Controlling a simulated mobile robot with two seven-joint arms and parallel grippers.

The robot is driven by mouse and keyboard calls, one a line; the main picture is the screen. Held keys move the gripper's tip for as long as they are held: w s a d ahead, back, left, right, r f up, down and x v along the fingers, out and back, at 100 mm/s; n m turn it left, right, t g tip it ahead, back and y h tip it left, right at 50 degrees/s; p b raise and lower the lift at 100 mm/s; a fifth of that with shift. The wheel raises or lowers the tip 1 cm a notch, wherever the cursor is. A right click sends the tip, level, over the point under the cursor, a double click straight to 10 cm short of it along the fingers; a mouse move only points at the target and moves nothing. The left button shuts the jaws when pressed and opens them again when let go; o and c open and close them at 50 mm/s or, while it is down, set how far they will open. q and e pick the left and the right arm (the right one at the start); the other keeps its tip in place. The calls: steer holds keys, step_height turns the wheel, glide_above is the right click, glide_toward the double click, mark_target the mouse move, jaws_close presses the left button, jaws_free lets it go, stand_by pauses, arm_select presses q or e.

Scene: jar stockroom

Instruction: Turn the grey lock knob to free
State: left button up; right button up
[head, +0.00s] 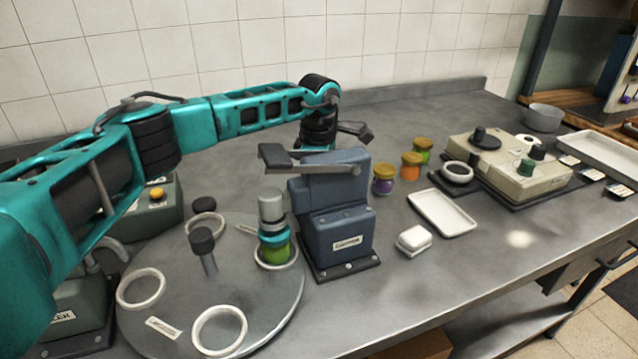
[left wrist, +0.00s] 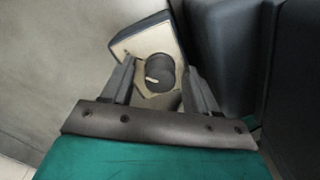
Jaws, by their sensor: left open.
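In the left wrist view a round dark grey knob (left wrist: 160,70) with a pale pointer mark sits on a beige plate (left wrist: 127,47) edged in dark blue. The pointer lies toward the left of that picture. My left gripper (left wrist: 158,76) is open, with one finger on each side of the knob; I cannot tell whether they touch it. In the head view my left arm reaches over to the back of the blue-grey machine (head: 338,220). The machine hides the knob and most of the fingers there. My right gripper is in neither view.
A round turntable (head: 265,310) with white rings and a green jar (head: 275,248) stands left of the machine. Several lidded jars (head: 383,180), a white tray (head: 442,212) and a beige device (head: 510,165) are to its right. The bench front at right is clear.

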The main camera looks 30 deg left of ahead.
arm_select(q)
step_height(320, 180, up, 13)
stand_by(0.4)
stand_by(0.4)
